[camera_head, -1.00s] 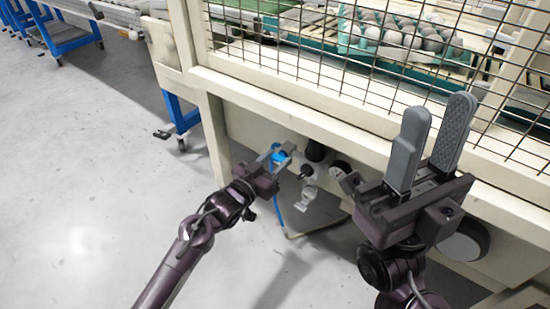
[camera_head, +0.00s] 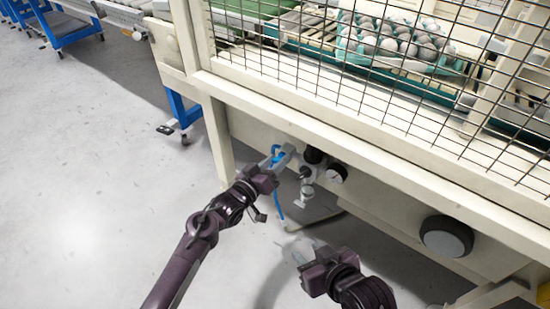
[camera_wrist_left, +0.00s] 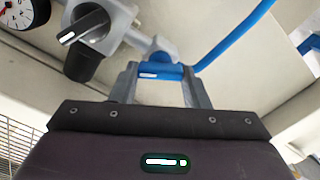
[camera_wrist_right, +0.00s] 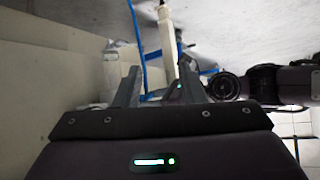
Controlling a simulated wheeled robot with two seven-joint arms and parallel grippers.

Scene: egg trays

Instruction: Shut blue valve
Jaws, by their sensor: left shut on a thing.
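The blue valve (camera_head: 275,158) sits on the air fitting below the machine's frame, largely hidden by my left gripper. In the left wrist view the blue valve (camera_wrist_left: 160,72) lies between the two fingers, with a blue hose (camera_wrist_left: 235,38) running off to the upper right. My left gripper (camera_head: 282,157) is shut on it; the gripper also shows in the left wrist view (camera_wrist_left: 160,78). My right gripper (camera_head: 300,252) is low, in front of the machine, with its fingers blurred. In the right wrist view (camera_wrist_right: 157,88) its fingers are apart, with nothing clearly held.
A pressure gauge (camera_head: 337,173) and a black knob (camera_head: 313,155) are close right of the valve. A round dark knob (camera_head: 446,237) is on the panel farther right. Wire mesh closes off the egg trays (camera_head: 388,45) above. The floor (camera_head: 90,170) at left is clear.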

